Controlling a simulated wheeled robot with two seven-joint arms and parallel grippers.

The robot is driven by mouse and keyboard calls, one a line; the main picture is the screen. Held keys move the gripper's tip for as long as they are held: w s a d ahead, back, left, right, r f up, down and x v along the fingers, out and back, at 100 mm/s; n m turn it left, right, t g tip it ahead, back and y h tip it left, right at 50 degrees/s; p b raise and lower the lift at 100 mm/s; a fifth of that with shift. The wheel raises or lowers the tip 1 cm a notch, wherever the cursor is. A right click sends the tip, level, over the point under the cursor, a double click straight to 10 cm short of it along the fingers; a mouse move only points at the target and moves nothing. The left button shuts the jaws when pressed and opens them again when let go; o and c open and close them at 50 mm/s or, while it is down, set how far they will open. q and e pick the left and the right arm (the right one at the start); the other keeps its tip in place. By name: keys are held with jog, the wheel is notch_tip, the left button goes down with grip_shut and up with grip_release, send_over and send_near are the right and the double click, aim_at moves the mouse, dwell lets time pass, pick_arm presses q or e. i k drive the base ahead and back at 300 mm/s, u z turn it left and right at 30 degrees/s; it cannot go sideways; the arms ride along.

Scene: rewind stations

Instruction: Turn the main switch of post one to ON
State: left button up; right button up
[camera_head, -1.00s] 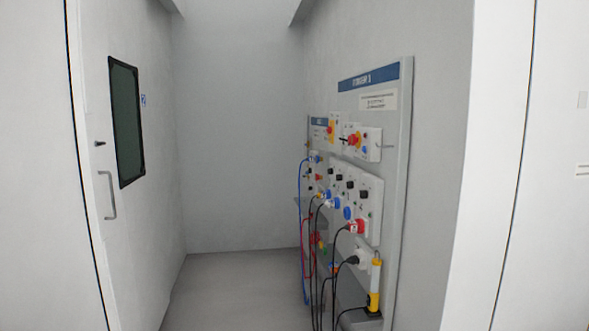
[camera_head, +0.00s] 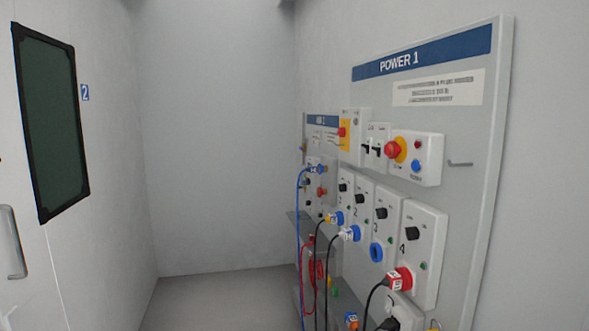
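A grey panel headed POWER 1 (camera_head: 492,150) stands along the right wall. At its upper left is a white box with a red switch on a yellow plate (camera_head: 343,133). Beside it is a white box with black toggles (camera_head: 376,148). A box with a red mushroom button on yellow (camera_head: 394,150) and a blue button (camera_head: 416,166) follows to the right. Below is a row of numbered white socket boxes with black knobs, box 4 (camera_head: 426,262) nearest. I cannot read the switch positions or tell which post is post one. Neither gripper is in view.
A second, smaller panel with a blue header (camera_head: 321,120) stands farther back. Blue, red and black cables (camera_head: 328,270) hang below the boxes. A door with a dark window (camera_head: 52,120) and handle (camera_head: 12,243) is on the left. The floor (camera_head: 215,300) between is clear.

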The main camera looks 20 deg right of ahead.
aim_at(341, 131)
jog(key=i, duration=3.9)
jog(key=z, duration=3.05)
